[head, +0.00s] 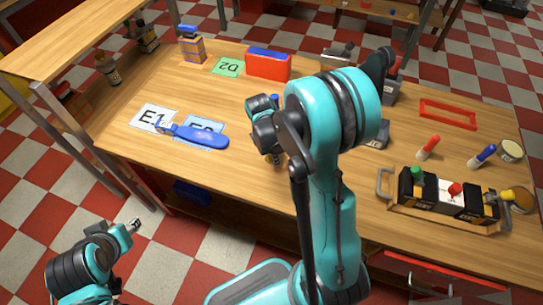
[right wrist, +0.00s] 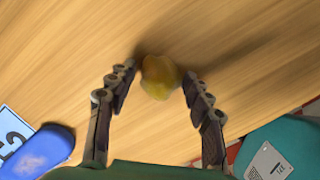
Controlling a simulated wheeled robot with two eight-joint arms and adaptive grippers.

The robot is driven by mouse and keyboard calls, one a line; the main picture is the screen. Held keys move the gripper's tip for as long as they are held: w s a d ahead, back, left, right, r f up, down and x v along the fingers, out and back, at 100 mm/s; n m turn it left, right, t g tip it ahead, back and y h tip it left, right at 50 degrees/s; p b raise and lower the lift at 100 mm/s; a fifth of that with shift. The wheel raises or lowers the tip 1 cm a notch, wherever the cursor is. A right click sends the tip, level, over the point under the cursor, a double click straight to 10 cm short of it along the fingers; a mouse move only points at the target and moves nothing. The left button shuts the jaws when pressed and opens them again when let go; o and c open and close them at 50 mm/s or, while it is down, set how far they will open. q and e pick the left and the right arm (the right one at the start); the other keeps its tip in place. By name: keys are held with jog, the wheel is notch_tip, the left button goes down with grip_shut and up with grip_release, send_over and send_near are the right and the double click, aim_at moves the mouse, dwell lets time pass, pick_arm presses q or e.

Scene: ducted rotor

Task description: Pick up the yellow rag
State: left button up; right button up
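The yellow rag (right wrist: 160,77) is a small crumpled lump on the wooden table in the right wrist view. My right gripper (right wrist: 160,71) is open, with one fingertip on each side of the rag and a small gap to each. In the head view my right gripper (head: 274,158) points down at the middle of the table, and the rag is hidden there behind my arm. My left gripper (head: 135,224) is off the table at the lower left, too small to tell open from shut.
A red and blue box (head: 268,65) stands behind.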

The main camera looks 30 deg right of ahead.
jog(key=shift+c, duration=0.5)
jog(key=shift+r, duration=0.15)
notch_tip(320, 180, up, 4)
jog(key=shift+r+p, duration=0.25)
jog(key=shift+p, duration=1)
jog(key=s+d+r+p, duration=0.3)
jog(key=s+d+r, duration=0.3)
jog(key=s, duration=0.3)
jog(key=shift+s+d+p, duration=0.3)
jog(key=shift+s, duration=0.05)
jog(key=shift+r, duration=0.1)
